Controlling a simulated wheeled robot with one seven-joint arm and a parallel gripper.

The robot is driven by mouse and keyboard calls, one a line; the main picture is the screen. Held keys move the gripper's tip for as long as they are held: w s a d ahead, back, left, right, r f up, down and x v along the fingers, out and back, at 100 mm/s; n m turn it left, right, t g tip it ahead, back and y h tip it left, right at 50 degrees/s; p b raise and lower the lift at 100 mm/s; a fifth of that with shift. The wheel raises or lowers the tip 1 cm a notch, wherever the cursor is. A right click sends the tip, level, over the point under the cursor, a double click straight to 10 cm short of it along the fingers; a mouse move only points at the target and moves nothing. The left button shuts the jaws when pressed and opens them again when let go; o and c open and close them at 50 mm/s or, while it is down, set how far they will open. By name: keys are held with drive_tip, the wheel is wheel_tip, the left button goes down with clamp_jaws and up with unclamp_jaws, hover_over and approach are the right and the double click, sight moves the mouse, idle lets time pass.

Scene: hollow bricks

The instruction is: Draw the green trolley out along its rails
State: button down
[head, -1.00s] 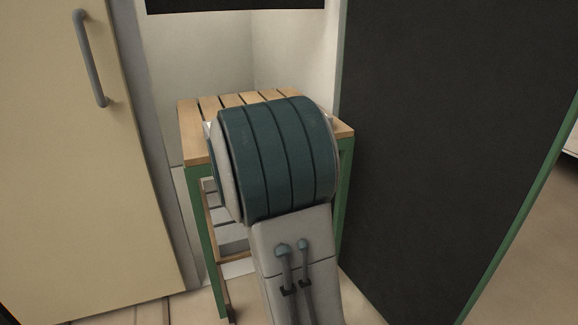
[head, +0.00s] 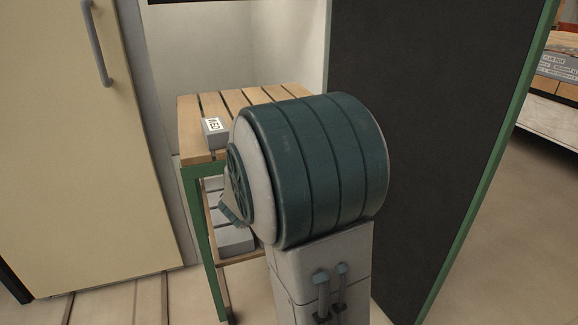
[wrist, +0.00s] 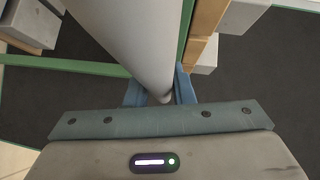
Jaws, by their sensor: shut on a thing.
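The green trolley (head: 196,202) has a green frame and a slatted wooden top, and stands in the bay between a cream door and a dark panel. My arm hides its right part in the head view. In the wrist view, my gripper (wrist: 160,94) has its blue fingers on both sides of a grey round bar (wrist: 125,35), shut on it. A green frame member (wrist: 75,66) lies beside the bar. My gripper is hidden behind my arm in the head view. Rails (head: 166,298) run along the floor at lower left.
A labelled grey brick (head: 214,132) sits on the trolley top, and grey blocks (head: 236,240) lie on its lower shelf. The cream door (head: 80,170) with a grey handle (head: 97,42) is at left. The dark panel (head: 430,110) with a green edge is at right. Floor at far right looks clear.

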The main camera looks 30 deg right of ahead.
drive_tip(key=c, duration=1.3)
unclamp_jaws()
drive_tip(key=shift+o, duration=0.2)
drive_tip(key=p+v, duration=0.3)
drive_tip(key=v, duration=1.1)
drive_tip(key=shift+w+d+p, duration=0.1)
drive_tip(key=shift+p, duration=0.2)
